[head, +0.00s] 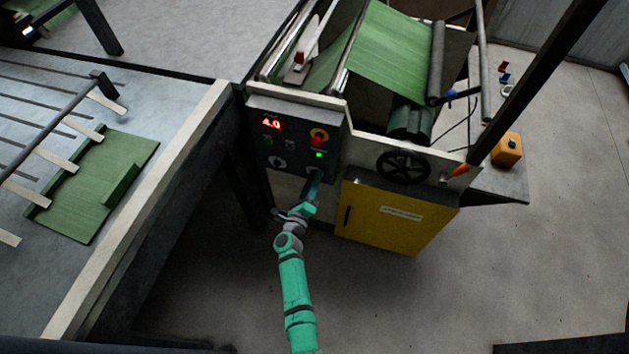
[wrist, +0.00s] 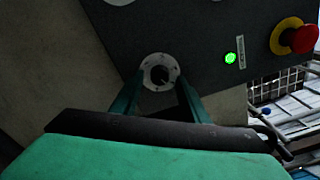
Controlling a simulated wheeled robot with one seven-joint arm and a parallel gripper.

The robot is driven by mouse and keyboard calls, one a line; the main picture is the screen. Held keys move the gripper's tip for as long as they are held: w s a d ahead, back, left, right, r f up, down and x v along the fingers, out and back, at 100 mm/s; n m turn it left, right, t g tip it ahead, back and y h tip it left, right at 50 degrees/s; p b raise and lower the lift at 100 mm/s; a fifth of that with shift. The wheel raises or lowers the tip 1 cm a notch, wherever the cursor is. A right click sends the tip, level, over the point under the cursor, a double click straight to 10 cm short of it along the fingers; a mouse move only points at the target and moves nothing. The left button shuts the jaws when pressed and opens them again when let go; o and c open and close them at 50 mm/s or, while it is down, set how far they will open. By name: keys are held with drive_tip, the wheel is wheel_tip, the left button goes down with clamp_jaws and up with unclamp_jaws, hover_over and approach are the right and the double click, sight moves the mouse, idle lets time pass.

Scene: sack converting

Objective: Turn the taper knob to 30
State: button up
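The dark control panel (head: 292,140) on the machine carries two white-ringed dials low down. My gripper (head: 314,176) is at the lower right dial, which it partly covers in the head view. In the wrist view this dial (wrist: 160,66) shows a white ring with tick marks and a small dark knob (wrist: 160,74) in its middle. My gripper's two green fingers (wrist: 160,84) stand apart on either side of the knob, with a gap showing. Whether they touch it I cannot tell. The other dial (head: 278,162) is to the left. No label or scale number is readable.
A red display (head: 271,124) seems to read 4.0. A red stop button on yellow (head: 319,136) and a lit green lamp (wrist: 230,58) are close by. A yellow cabinet (head: 390,215) and black handwheel (head: 403,167) stand to the right. Open floor lies in front.

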drive_tip(key=shift+a, duration=0.45)
drive_tip(key=shift+s, duration=0.15)
drive_tip(key=v, duration=1)
drive_tip(key=shift+s, duration=0.3)
drive_tip(key=shift+d, duration=0.1)
drive_tip(key=w+d+n+y, duration=0.1)
drive_tip(key=w+d+n, duration=0.2)
drive_tip(key=w+n, duration=0.7)
drive_tip(key=n, duration=0.4)
drive_tip(key=shift+w+d+y, duration=0.2)
drive_tip(key=shift+d+y, duration=0.1)
drive_tip(key=shift+r, duration=0.15)
drive_tip(key=shift+a+n, duration=0.1)
drive_tip(key=shift+n, duration=0.2)
clamp_jaws()
